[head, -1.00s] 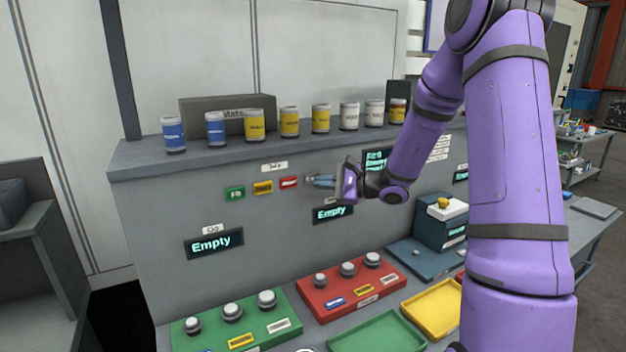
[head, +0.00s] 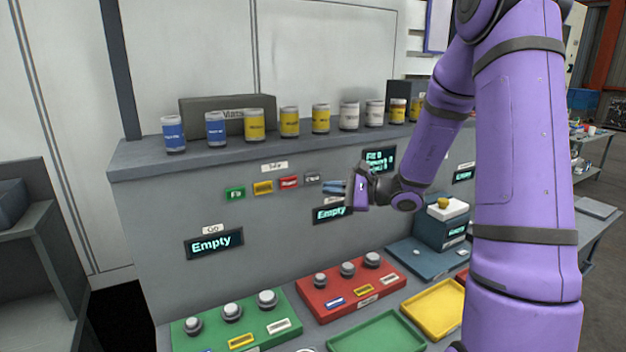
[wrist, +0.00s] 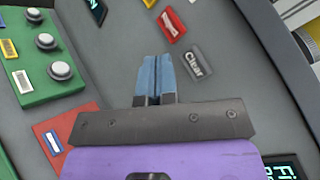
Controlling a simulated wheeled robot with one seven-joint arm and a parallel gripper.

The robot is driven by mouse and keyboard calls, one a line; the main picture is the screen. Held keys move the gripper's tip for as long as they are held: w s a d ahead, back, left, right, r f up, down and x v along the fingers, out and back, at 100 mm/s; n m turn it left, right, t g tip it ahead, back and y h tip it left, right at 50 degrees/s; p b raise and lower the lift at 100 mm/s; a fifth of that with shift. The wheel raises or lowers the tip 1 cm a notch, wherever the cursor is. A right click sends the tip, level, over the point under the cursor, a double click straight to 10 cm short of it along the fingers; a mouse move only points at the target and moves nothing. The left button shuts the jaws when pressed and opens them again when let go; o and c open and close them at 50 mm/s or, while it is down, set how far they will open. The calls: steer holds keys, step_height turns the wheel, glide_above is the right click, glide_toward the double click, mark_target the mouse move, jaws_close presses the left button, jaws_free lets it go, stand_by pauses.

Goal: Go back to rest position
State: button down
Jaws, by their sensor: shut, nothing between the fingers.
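My gripper (head: 336,186) is in front of the grey panel (head: 270,225), to the right of a row of small coloured buttons. Its blue fingers also show in the wrist view (wrist: 153,76), closed together with nothing between them. In the wrist view the fingertips are beside the dark "Clear" button (wrist: 192,64) and below the red button (wrist: 171,25). I cannot tell exactly how far the fingertips stand from the panel. My purple arm covers the right part of the head view.
Several blue, yellow and white cans (head: 289,122) line the ledge above the panel. Below are a green board (head: 205,343) and a red board (head: 330,305) with grey knobs. A green tray (head: 380,335) and a yellow tray (head: 435,310) lie to the right. Displays read "Empty" (head: 213,243).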

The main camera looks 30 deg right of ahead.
steer(key=shift+a, duration=0.1)
stand_by(0.3)
steer(key=s+a+r+n+g+h, duration=0.1)
steer(key=s+a+r+n+g, duration=0.2)
steer(key=s+a+n+g, duration=0.3)
steer(key=s+a+r+n+g+h, duration=0.2)
steer(key=s+a+r+n+g, duration=0.15)
steer(key=s+a, duration=0.45)
steer(key=s+d+r+n+t+h, duration=0.1)
steer(key=s+d+r+n+h, duration=0.1)
steer(key=s, duration=0.5)
steer(key=s+d+r+n+t+h, duration=0.1)
steer(key=s+d+r+n+h, duration=0.2)
steer(key=s+n+h, duration=0.2)
steer(key=s+h, duration=0.2)
steer(key=s, duration=0.1)
steer(key=shift+s+d+n+t, duration=0.15)
steer(key=shift+d+n+t, duration=0.2)
steer(key=shift+d, duration=0.05)
